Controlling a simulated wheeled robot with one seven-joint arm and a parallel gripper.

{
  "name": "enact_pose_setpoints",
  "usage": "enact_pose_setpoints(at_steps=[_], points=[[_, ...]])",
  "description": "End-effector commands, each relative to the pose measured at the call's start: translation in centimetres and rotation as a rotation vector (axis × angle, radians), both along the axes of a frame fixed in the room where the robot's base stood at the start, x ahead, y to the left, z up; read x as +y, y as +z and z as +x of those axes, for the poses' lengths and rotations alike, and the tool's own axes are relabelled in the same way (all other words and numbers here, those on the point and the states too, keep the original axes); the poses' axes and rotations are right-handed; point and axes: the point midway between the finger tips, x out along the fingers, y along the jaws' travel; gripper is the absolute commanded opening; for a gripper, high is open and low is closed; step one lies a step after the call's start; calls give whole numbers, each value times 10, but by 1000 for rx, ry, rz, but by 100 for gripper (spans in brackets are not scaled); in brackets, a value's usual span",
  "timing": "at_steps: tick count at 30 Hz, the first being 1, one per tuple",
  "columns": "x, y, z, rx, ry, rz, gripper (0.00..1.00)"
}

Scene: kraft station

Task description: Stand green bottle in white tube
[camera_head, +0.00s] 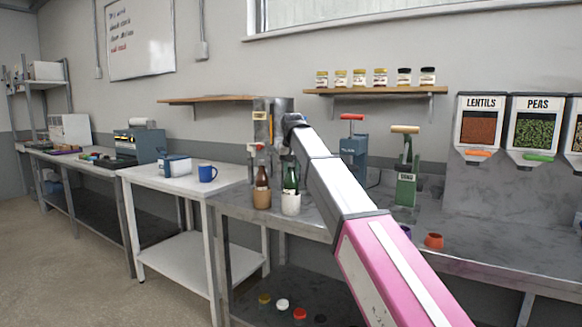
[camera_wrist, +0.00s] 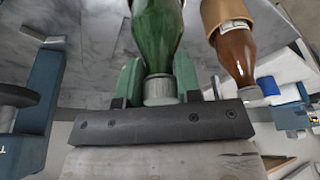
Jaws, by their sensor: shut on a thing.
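The green bottle (camera_head: 291,180) stands upright at the white tube (camera_head: 291,204), and its lower part is hidden by the tube's wall, so it appears to be inside. In the wrist view the green bottle (camera_wrist: 157,35) is close up, with its grey cap and neck between my fingers. My gripper (camera_wrist: 158,78) is shut on the neck from above. In the head view my gripper is small and partly hidden by my arm. The tube's rim and the bottle's base are not clear in the wrist view.
A brown bottle (camera_head: 262,178) stands in a tan tube (camera_head: 261,199) just left of the white tube. A blue press (camera_head: 353,150) and a green press (camera_head: 406,180) stand to the right on the grey bench (camera_head: 325,217). A blue mug (camera_head: 207,173) is on the white table (camera_head: 150,176).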

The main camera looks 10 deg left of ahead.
Motion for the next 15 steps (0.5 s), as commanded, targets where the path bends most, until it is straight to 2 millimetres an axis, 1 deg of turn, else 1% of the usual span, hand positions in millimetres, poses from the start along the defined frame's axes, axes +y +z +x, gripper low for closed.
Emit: enact_pose_setpoints(at_steps=[10, 11, 12, 13, 15], points=[[0, 0, 0, -1, 0, 0, 0], [0, 0, 0, -1, 0, 0, 38], [0, 0, 0, -1, 0, 0, 52], [0, 0, 0, -1, 0, 0, 61], [0, 0, 0, -1, 0, 0, 62]])
